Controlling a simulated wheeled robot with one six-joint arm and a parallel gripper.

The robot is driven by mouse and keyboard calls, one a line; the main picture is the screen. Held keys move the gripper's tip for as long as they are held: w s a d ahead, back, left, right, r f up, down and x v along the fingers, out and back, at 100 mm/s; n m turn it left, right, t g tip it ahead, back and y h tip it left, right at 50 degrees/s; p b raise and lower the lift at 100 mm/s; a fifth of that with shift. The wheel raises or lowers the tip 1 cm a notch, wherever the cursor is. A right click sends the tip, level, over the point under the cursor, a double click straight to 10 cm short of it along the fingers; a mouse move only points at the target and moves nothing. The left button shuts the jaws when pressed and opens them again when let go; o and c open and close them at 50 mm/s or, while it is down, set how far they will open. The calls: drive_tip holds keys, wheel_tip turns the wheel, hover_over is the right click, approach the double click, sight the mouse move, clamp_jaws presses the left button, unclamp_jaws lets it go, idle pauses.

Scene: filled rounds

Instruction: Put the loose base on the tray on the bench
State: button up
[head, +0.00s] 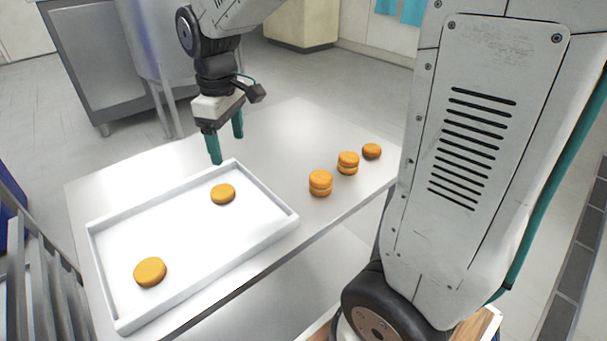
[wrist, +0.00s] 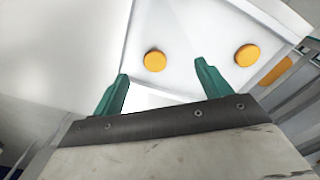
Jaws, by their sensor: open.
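The white tray (head: 190,250) lies on the left part of the metal bench (head: 290,125). Two single orange-brown rounds lie flat and apart in it: one near the front left (head: 150,272), one towards the far right (head: 223,194). Another single round (head: 371,151) sits on the bare bench at the far right end of a row. My gripper (head: 227,150) is open and empty, above the bench near the tray's far edge. In the wrist view my gripper (wrist: 162,72) has its green fingers apart, with two rounds (wrist: 155,61) (wrist: 247,55) on the tray beyond them.
Two stacked filled rounds (head: 320,183) (head: 348,163) stand on the bench right of the tray, in line with the single round. The tray's middle is clear. An orange patch (wrist: 275,70) past the tray rim in the wrist view is unclear.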

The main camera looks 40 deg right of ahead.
drive_tip(key=s+d+r+m, duration=0.1)
drive_tip(key=s+m, duration=0.2)
drive_tip(key=s, duration=0.8)
drive_tip(key=s+d+r+m, duration=0.1)
drive_tip(key=s+r+m, duration=0.1)
drive_tip(key=s, duration=1)
drive_tip(key=shift+m+t, duration=0.4)
drive_tip(key=shift+m, duration=0.5)
drive_tip(key=shift+c, duration=0.4)
